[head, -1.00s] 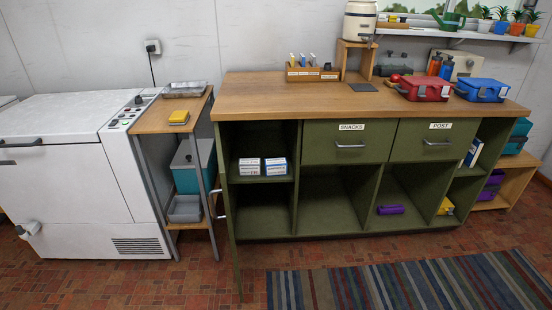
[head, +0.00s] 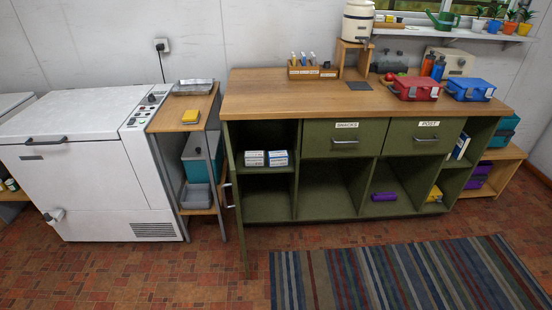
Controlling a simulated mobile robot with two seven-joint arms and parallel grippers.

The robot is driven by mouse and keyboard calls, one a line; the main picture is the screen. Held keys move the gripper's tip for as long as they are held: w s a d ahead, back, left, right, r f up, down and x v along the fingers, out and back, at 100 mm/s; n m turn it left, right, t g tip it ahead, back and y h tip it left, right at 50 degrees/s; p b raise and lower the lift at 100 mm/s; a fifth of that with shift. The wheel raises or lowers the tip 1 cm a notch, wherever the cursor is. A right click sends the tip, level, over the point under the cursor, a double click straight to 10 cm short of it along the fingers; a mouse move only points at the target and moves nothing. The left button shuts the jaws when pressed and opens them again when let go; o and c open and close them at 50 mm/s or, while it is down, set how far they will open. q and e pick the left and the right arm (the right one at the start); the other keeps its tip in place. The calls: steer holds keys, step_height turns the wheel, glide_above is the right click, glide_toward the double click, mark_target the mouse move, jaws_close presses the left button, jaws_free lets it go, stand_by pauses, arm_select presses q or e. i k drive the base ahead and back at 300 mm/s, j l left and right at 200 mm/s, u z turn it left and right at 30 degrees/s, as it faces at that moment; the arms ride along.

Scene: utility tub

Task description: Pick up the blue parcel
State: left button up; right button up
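I cannot make out a thing that is clearly a blue parcel. In the lower compartments of the green cabinet (head: 268,206) lie a purple bundle (head: 384,197) and a yellow bundle (head: 435,194). Drawers labelled SNACKS (head: 345,141) and POST (head: 427,137) are shut, so their insides are hidden. Neither of my grippers is in view.
A green cabinet door (head: 234,205) stands open, nearly edge-on, at the cabinet's left. A narrow side table (head: 190,112) and a white machine (head: 85,150) stand further left. A striped rug (head: 400,275) lies on the brick floor in front. The floor there is clear.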

mark_target(277, 159)
steer(key=i+j, duration=0.5)
steer(key=i+j+u, duration=0.15)
steer(key=i+j, duration=0.35)
steer(key=i, duration=0.15)
steer(key=i+j, duration=0.4)
steer(key=i, duration=0.2)
steer(key=j+u, duration=0.05)
